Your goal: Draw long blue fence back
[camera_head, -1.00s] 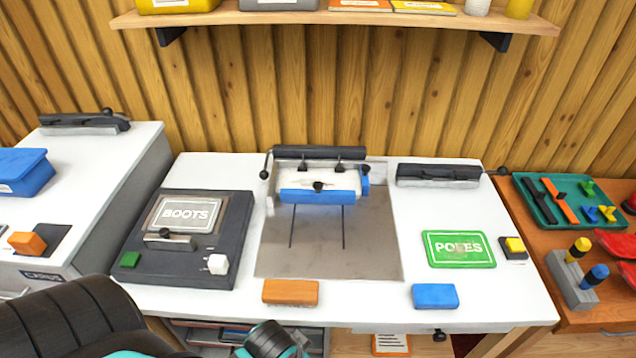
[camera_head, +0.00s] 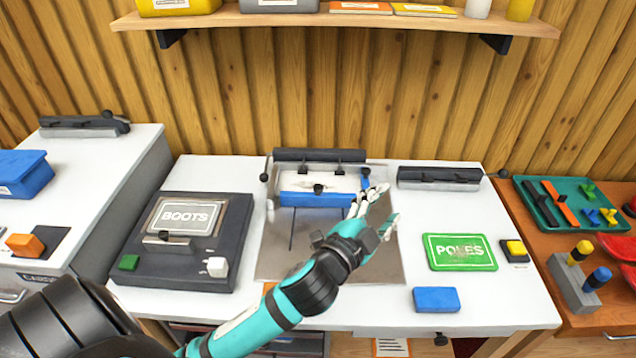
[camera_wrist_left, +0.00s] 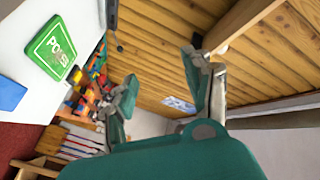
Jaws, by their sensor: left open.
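The long blue fence (camera_head: 314,199) lies across the front of the white clamp unit at the back of the grey metal plate (camera_head: 285,250). A small black knob (camera_head: 318,188) stands at its middle. My left gripper (camera_head: 382,205) is open and empty, above the plate's right side, in front of and to the right of the fence's right end. I cannot tell whether it touches anything. In the left wrist view, its two open fingers (camera_wrist_left: 165,90) show with nothing between them, and the fence is not seen. My right gripper is in neither view.
The green POLES card (camera_head: 459,252) lies right of the plate, with a blue block (camera_head: 436,299) in front. The dark BOOTS device (camera_head: 186,240) stands left. A dark bar (camera_head: 440,178) lies at the back right. A wooden shelf (camera_head: 340,17) hangs above.

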